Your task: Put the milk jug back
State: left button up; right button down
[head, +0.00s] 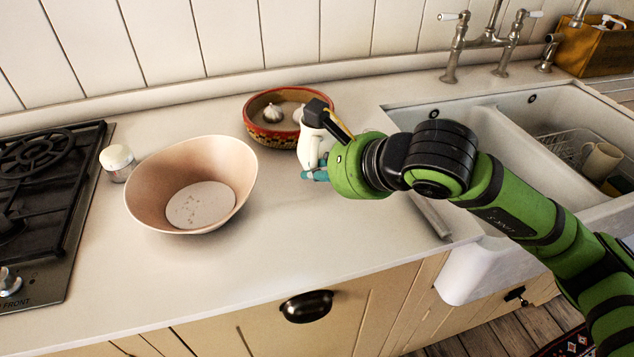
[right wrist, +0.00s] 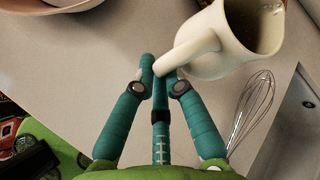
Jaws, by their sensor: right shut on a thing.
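The cream-white milk jug (head: 309,146) is at the middle of the white counter in the head view, partly hidden behind my right wrist. In the right wrist view the jug (right wrist: 235,38) shows its open mouth and dark inside, with its handle toward me. My right gripper (head: 312,173) has its teal fingers shut on the jug's handle; the closed fingers (right wrist: 157,68) also show in the right wrist view. I cannot tell whether the jug's base touches the counter. My left gripper is in neither view.
A red patterned bowl (head: 258,131) with garlic stands just behind the jug. A large pinkish bowl (head: 231,172) and a white-lidded jar (head: 117,160) are left, beside the black stove (head: 45,205). The sink (head: 470,114) is right. A whisk (right wrist: 251,103) lies near the jug. The front counter is clear.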

jog(key=shift+w+a+f, duration=0.25)
jog(key=shift+w+f, duration=0.05)
jog(key=shift+f, duration=0.1)
notch_tip(320, 180, down, 3)
jog(key=shift+f+p, duration=0.1)
jog(key=shift+p, duration=0.4)
jog(key=shift+f, duration=0.2)
jog(key=shift+f, duration=0.1)
jog(key=c, duration=1.3)
grip_release()
